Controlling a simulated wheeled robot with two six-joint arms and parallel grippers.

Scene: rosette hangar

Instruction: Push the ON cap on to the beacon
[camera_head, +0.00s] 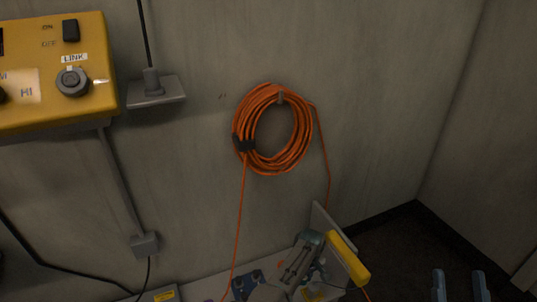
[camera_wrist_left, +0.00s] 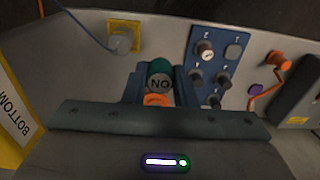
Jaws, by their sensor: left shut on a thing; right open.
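The ON cap (camera_wrist_left: 159,78) is teal-green. In the left wrist view it sits between my left gripper's two blue-grey fingers, its lettering upside down. My left gripper (camera_wrist_left: 158,86) is shut on it. An orange part (camera_wrist_left: 155,99) shows just below the cap; I cannot tell whether it belongs to it. In the head view my left gripper (camera_head: 308,248) is at the bottom centre, over the cluttered bench, with a teal part at its end. My right gripper (camera_head: 460,287) is open and empty at the bottom right, over dark floor. I cannot clearly make out the beacon.
A blue panel with knobs (camera_wrist_left: 212,62) and an orange lever (camera_wrist_left: 278,58) lie beyond the left gripper. A yellow-edged board (camera_head: 349,259) stands beside it. An orange cable coil (camera_head: 243,124) and a yellow control box (camera_head: 50,102) are on the wall.

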